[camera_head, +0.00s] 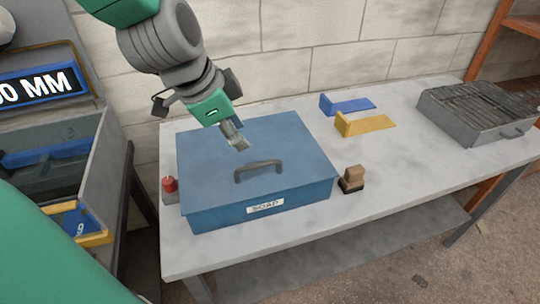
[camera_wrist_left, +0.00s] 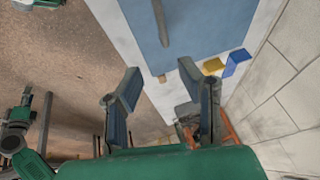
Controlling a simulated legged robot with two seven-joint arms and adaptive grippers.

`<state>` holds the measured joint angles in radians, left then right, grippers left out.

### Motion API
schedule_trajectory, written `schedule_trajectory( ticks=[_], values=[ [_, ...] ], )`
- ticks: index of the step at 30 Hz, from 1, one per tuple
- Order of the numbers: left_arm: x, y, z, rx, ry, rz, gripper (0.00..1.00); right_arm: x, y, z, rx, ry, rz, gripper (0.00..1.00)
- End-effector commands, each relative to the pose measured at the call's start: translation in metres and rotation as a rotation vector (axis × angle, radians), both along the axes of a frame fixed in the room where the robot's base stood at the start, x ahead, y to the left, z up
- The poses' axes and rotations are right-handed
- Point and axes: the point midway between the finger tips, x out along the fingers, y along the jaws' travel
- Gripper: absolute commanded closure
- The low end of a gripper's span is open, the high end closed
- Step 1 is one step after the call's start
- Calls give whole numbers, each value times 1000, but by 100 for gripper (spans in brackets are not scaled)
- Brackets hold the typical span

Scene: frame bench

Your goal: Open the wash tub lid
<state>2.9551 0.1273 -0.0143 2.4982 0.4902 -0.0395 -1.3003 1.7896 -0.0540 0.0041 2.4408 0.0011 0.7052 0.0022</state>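The wash tub is a blue box with a SOAP label (camera_head: 265,206) on its front. Its flat blue lid (camera_head: 205,160) is closed and carries a dark arched handle (camera_head: 258,170). My left gripper (camera_head: 236,138) is over the back part of the lid, behind the handle and apart from it, pointing down. In the left wrist view my left gripper (camera_wrist_left: 160,82) has its two fingers spread with nothing between them. The lid (camera_wrist_left: 203,22) and the handle (camera_wrist_left: 160,22) show beyond the fingers there.
A red-topped object (camera_head: 170,186) stands by the tub's left side, and a brown wooden block (camera_head: 352,178) by its right. A blue bracket (camera_head: 350,105), a yellow bracket (camera_head: 366,123) and a grey grill-like box (camera_head: 478,112) are on the bench. The bench's front right (camera_head: 400,190) is clear.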

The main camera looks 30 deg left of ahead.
Motion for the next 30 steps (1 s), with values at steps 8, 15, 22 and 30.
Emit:
schedule_trajectory(
  ticks=[8, 15, 22, 30],
  values=[
    [24, -5, -57, -4, 8, 3, 68, -1, 1, -24, 1, 1, 1, 60],
    [42, -13, -96, 2, 5, 2, 68, 0, 1, -34, 1, 0, 1, 60],
    [52, -14, -115, 0, 2, 2, 68, 0, 1, -38, 0, 0, 1, 60],
    [53, -13, -117, 0, 1, 2, 68, 0, 1, -38, 1, 0, 1, 60]
  ],
)
